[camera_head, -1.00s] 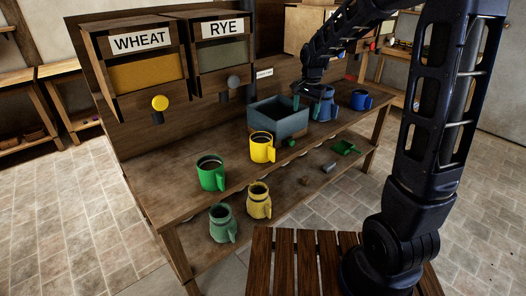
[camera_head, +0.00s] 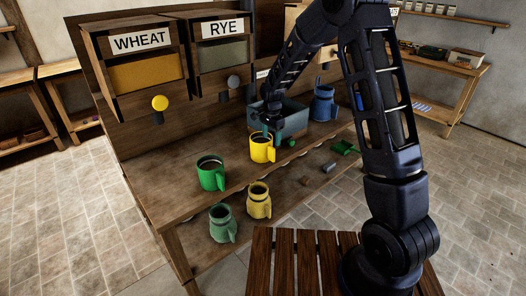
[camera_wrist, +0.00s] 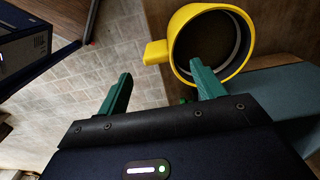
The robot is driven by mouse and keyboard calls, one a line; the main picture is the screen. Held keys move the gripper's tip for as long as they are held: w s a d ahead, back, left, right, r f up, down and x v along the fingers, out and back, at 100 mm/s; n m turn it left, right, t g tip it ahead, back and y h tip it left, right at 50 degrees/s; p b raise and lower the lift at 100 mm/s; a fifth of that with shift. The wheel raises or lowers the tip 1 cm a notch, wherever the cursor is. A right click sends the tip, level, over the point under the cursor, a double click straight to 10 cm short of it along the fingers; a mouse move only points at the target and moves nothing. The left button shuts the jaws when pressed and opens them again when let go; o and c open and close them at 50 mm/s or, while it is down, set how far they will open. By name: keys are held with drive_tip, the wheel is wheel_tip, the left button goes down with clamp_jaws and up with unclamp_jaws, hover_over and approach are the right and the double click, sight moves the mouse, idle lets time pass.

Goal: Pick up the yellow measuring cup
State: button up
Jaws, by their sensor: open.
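The yellow measuring cup (camera_head: 262,150) stands upright on the upper bench shelf, in front of the grey-blue bin. In the wrist view the cup (camera_wrist: 180,22) shows from above, with a dark inside and its handle (camera_wrist: 156,52) pointing left. My gripper (camera_head: 268,131) is just above and behind the cup's rim in the head view. In the wrist view my gripper (camera_wrist: 161,70) is open and empty. Its green fingers are spread, with the handle ahead of the gap and the right fingertip overlapping the cup's opening. I cannot tell whether that finger touches the cup.
The grey-blue bin (camera_head: 290,124) is close behind the cup. A green cup (camera_head: 211,174) stands to its left, and a blue pitcher (camera_head: 324,104) to its right. A yellow pitcher (camera_head: 258,201) and green pitcher (camera_head: 222,224) are on the lower shelf. Wheat and rye dispensers hang behind.

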sight(272, 151)
wheel_tip(272, 151, down, 8)
drive_tip(key=shift+d+f, duration=0.15)
drive_tip(key=shift+f, duration=0.05)
idle(0.3)
drive_tip(key=shift+c, duration=0.2)
clamp_jaws()
